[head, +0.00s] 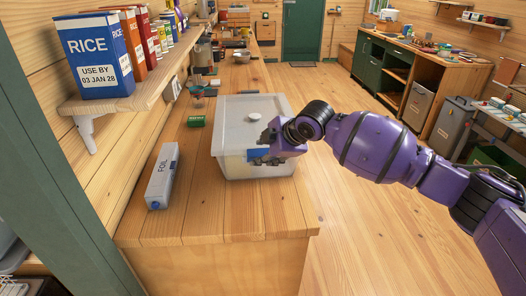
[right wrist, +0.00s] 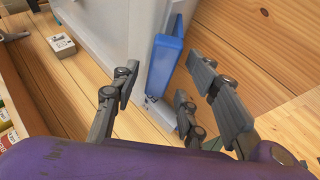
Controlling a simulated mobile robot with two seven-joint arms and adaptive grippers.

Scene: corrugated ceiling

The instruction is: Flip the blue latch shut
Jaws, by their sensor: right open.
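A translucent bin (head: 236,121) with a pale lid and a round white knob stands on the wooden counter. Its blue latch (head: 256,154) is on the side facing me, partly hidden by my right gripper (head: 270,150). In the right wrist view the blue latch (right wrist: 165,62) shows as a flap on the bin's grey-white wall (right wrist: 108,28). My left gripper is not in view.
A foil box (head: 162,178) lies on the counter left of the bin, with a green can (head: 196,121) behind it. A shelf (head: 130,98) holding a blue rice box (head: 96,55) overhangs the left. The counter's front end is clear.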

